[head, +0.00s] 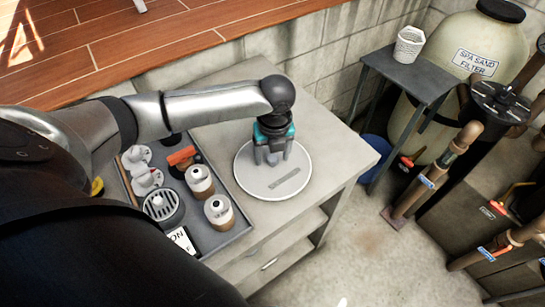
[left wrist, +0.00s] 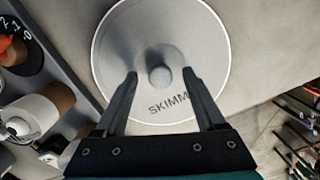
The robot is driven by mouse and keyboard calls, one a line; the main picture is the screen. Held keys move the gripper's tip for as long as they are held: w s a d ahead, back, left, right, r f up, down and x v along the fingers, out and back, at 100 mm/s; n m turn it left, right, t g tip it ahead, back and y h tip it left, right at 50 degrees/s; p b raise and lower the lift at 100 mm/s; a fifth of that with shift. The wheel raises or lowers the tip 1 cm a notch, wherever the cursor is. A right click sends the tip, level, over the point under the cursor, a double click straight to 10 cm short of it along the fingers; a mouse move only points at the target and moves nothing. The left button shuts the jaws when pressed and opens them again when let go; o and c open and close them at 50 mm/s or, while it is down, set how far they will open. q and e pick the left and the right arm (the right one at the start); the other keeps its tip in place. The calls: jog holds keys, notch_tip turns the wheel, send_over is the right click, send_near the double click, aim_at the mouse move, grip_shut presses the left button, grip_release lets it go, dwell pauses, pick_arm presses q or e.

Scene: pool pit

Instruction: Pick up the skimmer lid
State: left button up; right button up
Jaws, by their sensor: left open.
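The skimmer lid (head: 296,189) is a round, pale grey disc lying flat on the grey bench top, right of the parts tray. In the left wrist view the lid (left wrist: 120,45) shows a small round knob (left wrist: 160,77) at its middle and dark letters reading "SKIMM". My left gripper (head: 270,160) is above the lid and points down at it. In the left wrist view my left gripper (left wrist: 159,74) is open, its two fingers on either side of the knob with gaps to both. In the head view the gripper hides the knob. My right gripper is not seen.
A grey tray (head: 240,229) left of the lid holds bottles, white fittings and a round grate. Drawers sit under the bench (head: 352,158). A small side table (head: 400,72) bears a white basket (head: 408,45). Brown pipes and a sand filter stand at the right.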

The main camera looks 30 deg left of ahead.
pick_arm(q)
grip_shut()
dwell(0.6)
jog(key=shift+r, duration=0.1)
dwell(0.7)
